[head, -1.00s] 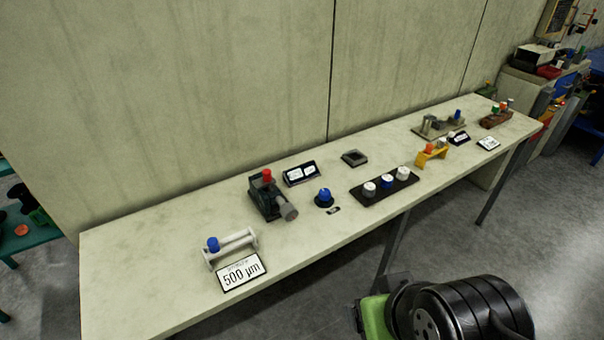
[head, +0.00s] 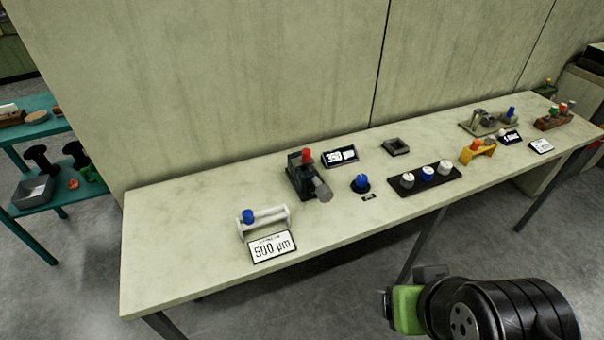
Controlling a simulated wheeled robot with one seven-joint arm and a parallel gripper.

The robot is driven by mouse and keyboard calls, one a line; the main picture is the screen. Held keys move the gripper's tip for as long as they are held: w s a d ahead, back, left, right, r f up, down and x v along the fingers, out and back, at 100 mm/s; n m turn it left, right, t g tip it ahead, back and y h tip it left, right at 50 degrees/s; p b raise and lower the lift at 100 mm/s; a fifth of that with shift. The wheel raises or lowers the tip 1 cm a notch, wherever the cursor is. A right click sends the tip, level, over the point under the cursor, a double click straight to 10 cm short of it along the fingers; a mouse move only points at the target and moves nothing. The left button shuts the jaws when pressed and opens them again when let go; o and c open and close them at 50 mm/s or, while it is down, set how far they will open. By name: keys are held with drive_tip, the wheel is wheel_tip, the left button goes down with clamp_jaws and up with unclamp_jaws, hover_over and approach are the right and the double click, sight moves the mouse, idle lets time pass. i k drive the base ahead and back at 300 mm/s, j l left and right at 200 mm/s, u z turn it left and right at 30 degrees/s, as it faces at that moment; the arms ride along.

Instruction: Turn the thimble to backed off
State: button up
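A dark block device (head: 301,178) with a red knob on top stands near the middle of the bench. A grey cylinder (head: 322,191) juts from its front right side and looks like the thimble. A blue knob (head: 360,183) on a round black base stands just right of it, with a small dark label in front. The thimble's markings are too small to read. My black and green arm shows at the bottom right, apart from the bench things. No gripper fingers can be made out.
On the bench (head: 180,250), a white bracket with a blue knob (head: 249,216) stands left, behind a "500 µm" sign (head: 272,247). A black strip (head: 440,184) with several knobs lies right. A display (head: 340,156) stands behind. A teal shelf (head: 40,210) stands left. The bench's left end is clear.

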sight(323, 191)
drive_tip(key=i+j+u, duration=0.65)
drive_tip(key=j, duration=0.15)
